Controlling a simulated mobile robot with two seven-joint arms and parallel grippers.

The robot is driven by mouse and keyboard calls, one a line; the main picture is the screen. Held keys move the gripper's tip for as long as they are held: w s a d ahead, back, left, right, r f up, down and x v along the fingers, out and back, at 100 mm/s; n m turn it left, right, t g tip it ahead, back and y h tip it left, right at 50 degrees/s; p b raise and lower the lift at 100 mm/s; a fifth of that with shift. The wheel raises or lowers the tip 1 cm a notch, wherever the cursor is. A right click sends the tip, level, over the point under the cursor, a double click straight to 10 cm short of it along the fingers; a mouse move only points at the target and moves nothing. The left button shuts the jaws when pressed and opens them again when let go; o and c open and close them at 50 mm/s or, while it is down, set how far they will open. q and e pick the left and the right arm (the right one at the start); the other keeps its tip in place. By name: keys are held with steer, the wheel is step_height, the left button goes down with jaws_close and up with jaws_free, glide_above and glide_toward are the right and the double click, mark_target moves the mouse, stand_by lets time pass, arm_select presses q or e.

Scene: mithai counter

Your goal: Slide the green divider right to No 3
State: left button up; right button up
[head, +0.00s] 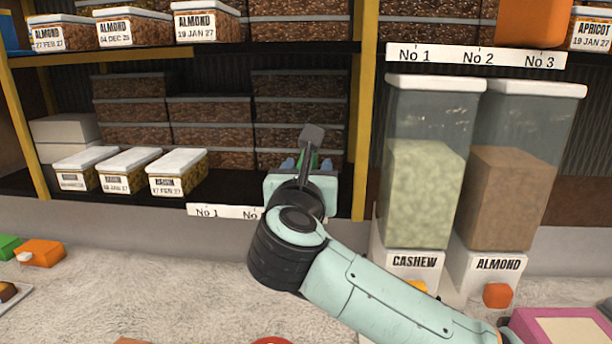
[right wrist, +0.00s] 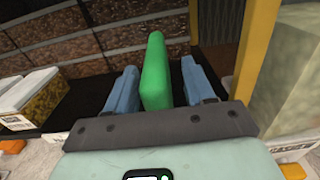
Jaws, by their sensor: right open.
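The green divider (right wrist: 155,72) stands upright on the lower shelf in the right wrist view. My right gripper (right wrist: 158,66) is open, with one blue finger on each side of it and a visible gap on both sides. In the head view my right gripper (head: 307,163) is at the lower shelf, and only a sliver of green shows between its fingers. The lower label strip (head: 222,211) reads No 1 and the start of another number; my arm hides the rest, so No 3 there cannot be seen. My left gripper is not in view.
Raisin boxes (head: 177,172) stand left of my gripper, with stacked brown boxes (head: 212,121) behind. A yellow post (head: 362,130) rises close on the right. Beyond it stand the cashew dispenser (head: 424,180) and the almond dispenser (head: 510,190).

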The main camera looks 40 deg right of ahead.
steer(key=b+v, duration=0.1)
steer(key=v, duration=1.2)
steer(key=shift+s, duration=0.2)
